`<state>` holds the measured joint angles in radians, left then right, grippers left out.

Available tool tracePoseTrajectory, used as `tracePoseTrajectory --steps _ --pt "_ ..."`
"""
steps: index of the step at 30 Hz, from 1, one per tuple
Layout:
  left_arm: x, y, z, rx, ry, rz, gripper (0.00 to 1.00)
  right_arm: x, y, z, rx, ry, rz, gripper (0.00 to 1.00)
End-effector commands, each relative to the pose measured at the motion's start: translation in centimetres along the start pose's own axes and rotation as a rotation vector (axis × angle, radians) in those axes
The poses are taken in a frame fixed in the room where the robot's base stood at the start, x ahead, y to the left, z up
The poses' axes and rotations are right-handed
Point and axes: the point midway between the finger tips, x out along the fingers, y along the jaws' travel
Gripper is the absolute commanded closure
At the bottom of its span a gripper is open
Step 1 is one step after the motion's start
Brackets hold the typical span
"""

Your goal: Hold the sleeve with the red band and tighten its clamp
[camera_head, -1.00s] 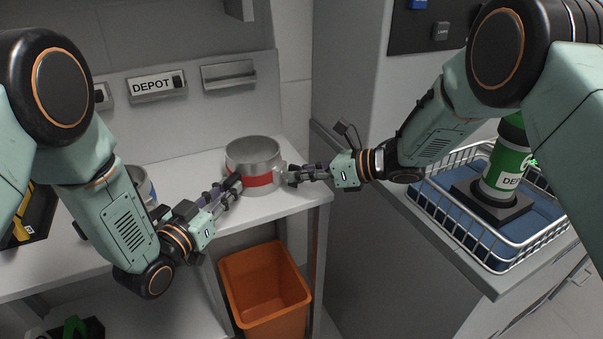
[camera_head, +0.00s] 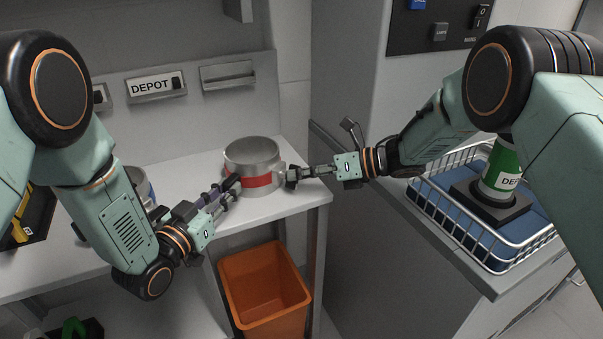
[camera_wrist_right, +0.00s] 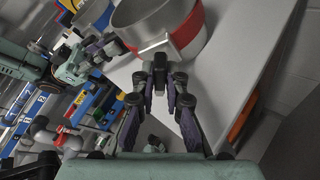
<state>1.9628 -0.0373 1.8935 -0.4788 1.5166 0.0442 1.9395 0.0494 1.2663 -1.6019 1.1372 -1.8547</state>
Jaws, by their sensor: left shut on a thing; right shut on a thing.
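The grey metal sleeve with the red band (camera_head: 254,154) stands upright near the shelf's right front corner. My left gripper (camera_head: 234,186) is shut on its left front side. The clamp (camera_head: 281,170) shows as a small light lug on the sleeve's right side. My right gripper (camera_head: 289,176) is shut on the clamp there; its fingers hide most of the part they hold. In the right wrist view the sleeve (camera_wrist_right: 150,12) is at the top, with the right gripper (camera_wrist_right: 160,75) closed just below its rim and my left gripper at its left.
Another sleeve with a blue band (camera_head: 141,182) stands partly behind my left arm. An orange bin (camera_head: 263,290) sits below the shelf edge. A wire basket (camera_head: 520,262) with a green-and-white tube stands on the right counter. The grey cabinet (camera_head: 350,80) rises behind my right arm.

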Motion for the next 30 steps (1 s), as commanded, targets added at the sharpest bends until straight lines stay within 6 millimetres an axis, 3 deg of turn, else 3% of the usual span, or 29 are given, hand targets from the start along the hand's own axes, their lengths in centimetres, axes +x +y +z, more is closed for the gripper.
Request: tracePoseTrajectory --steps 5,6,13,23,30 --pt "0.0 0.0 0.1 -0.001 -0.002 0.000 1.00 -0.1 0.0 0.0 -0.001 -0.001 -0.001 1.00" --pt "0.0 0.0 0.1 -0.001 -0.002 0.000 1.00 -0.1 0.0 0.0 -0.001 -0.001 -0.001 0.86" --pt "0.0 0.0 0.1 -0.001 -0.002 0.000 1.00 0.0 0.0 0.0 -0.002 -0.001 -0.001 0.66" --pt "0.0 0.0 0.1 -0.001 -0.002 0.000 1.00 -0.2 0.0 0.0 -0.001 -0.001 -0.002 0.65" --pt "0.0 0.0 0.1 -0.001 -0.003 -0.001 1.00 -3.5 -0.1 0.2 -0.001 -0.004 -0.004 0.65"
